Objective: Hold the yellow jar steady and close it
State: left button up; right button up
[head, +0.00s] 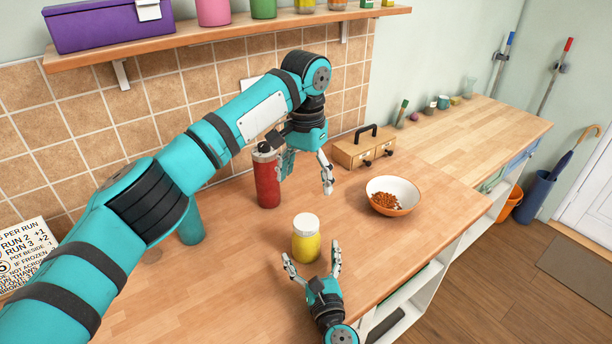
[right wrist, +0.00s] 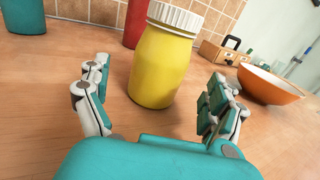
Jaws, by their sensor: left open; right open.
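The yellow jar (head: 306,246) stands upright on the wooden counter with a white lid (head: 306,222) on its top. In the right wrist view the jar (right wrist: 160,68) stands just beyond and between the open fingers, and its ribbed white lid (right wrist: 176,17) is partly cut by the top edge. I cannot tell how tight the lid is. My right gripper (head: 310,265) is open at the jar's near side, low by the counter; its fingers show in the right wrist view (right wrist: 158,105). My left gripper (head: 306,172) is open and empty, above and behind the jar, fingers pointing down.
A red bottle (head: 267,182) stands behind the jar, close to my left gripper. A bowl of brown pieces (head: 405,208) is to the right, with a small wooden drawer box (head: 350,155) behind. A teal cup (head: 191,227) stands left. The counter (head: 240,270) left of the jar is clear.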

jog(key=v, duration=0.7)
